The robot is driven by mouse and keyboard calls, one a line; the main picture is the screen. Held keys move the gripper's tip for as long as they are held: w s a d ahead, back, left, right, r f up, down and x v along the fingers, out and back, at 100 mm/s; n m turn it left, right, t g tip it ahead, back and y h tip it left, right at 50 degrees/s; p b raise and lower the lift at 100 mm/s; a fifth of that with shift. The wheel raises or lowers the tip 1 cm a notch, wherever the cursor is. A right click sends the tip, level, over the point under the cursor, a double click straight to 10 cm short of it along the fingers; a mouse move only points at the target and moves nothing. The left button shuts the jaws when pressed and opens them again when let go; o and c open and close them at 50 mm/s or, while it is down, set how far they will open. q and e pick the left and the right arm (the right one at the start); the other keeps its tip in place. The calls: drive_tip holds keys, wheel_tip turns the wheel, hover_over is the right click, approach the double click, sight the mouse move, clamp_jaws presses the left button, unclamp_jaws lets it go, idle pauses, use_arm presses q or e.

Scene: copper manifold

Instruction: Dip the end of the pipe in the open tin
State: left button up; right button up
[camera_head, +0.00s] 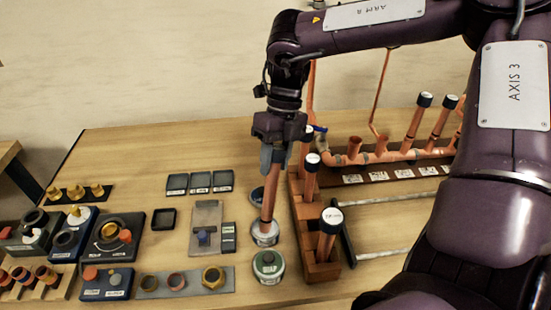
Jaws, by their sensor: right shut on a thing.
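My right gripper (272,160) points down over the table and is shut on a copper pipe (268,203), held nearly upright. The pipe's lower end is at the mouth of a silver tin (265,239). I cannot tell how deep the end sits inside, as the rim and pipe overlap. A second tin with a dark green top (268,264) stands just in front. A dark round piece (257,194) lies behind the pipe, partly hidden by it. My left gripper is not in view.
A wooden rack (321,270) with capped copper pipes stands close to the right of the tins. A copper manifold (385,157) lies behind it. Dark fixtures and fittings (110,238) fill the left, with a grey plate (205,228) nearer the tins.

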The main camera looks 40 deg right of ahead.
idle(0.6)
wheel_tip(320, 180, up, 7)
drive_tip(key=p, duration=0.5)
idle(0.9)
